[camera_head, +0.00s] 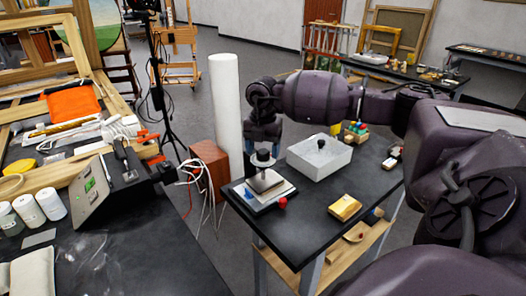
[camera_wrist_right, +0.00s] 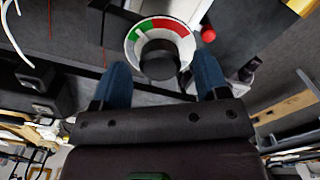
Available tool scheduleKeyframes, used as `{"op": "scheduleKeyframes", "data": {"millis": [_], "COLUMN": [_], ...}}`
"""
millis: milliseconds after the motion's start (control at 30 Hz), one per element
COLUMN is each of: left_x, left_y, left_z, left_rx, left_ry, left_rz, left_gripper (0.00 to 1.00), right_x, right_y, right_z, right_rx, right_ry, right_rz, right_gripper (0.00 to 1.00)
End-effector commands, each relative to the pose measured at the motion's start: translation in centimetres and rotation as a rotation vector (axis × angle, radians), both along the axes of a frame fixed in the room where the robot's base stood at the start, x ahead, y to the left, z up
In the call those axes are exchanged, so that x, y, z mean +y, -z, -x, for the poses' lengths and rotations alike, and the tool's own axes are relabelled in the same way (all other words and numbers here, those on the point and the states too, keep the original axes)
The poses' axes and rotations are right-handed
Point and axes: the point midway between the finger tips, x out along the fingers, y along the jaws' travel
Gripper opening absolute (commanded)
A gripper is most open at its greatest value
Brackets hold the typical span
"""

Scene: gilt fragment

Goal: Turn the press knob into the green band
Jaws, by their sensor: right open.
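The press (camera_head: 262,190) stands on the dark table, with a grey block on a pale base. Its round dark knob (camera_wrist_right: 158,60) sits in a white dial (camera_wrist_right: 131,52). The dial carries a green band (camera_wrist_right: 145,27) at upper left and a red band (camera_wrist_right: 178,30) at upper right. My right gripper (camera_wrist_right: 162,75) is open, its blue fingertips apart on either side of the dial's lower edge. In the head view my right gripper (camera_head: 263,138) points down just above the knob. I cannot make out a pointer mark on the knob. My left gripper is not in view.
A pale box (camera_head: 320,162) and a gold block (camera_head: 345,207) share the dark table (camera_head: 300,220). A red ball (camera_head: 283,203) is by the press. A white column (camera_head: 226,110) and brown box (camera_head: 208,165) stand behind-left. The table's front is partly clear.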

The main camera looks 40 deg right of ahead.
Motion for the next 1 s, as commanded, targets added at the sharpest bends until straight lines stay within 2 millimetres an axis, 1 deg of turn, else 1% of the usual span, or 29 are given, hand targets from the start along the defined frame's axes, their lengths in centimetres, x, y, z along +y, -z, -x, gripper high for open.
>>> {"op": "scheduleKeyframes", "data": {"millis": [33,300,500,700,1000], "left_x": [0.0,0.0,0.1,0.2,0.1], "left_y": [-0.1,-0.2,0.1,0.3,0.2], "left_z": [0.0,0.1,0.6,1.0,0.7], "left_rx": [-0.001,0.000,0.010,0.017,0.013], "left_ry": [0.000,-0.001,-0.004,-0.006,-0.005], "left_rz": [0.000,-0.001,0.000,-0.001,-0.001], "left_gripper": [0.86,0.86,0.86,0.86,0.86], "right_x": [0.0,-0.1,0.0,0.0,-0.1], "right_y": [-0.9,-5.9,-8.6,-9.7,-9.7], "right_z": [-0.1,-0.1,0.0,0.0,0.0], "right_rx": [-0.004,-0.005,-0.004,-0.002,-0.002], "right_ry": [0.000,0.001,0.000,0.001,0.001], "right_rz": [0.001,0.002,0.001,0.001,0.001], "right_gripper": [0.68,0.68,0.68,0.68,0.68]}}
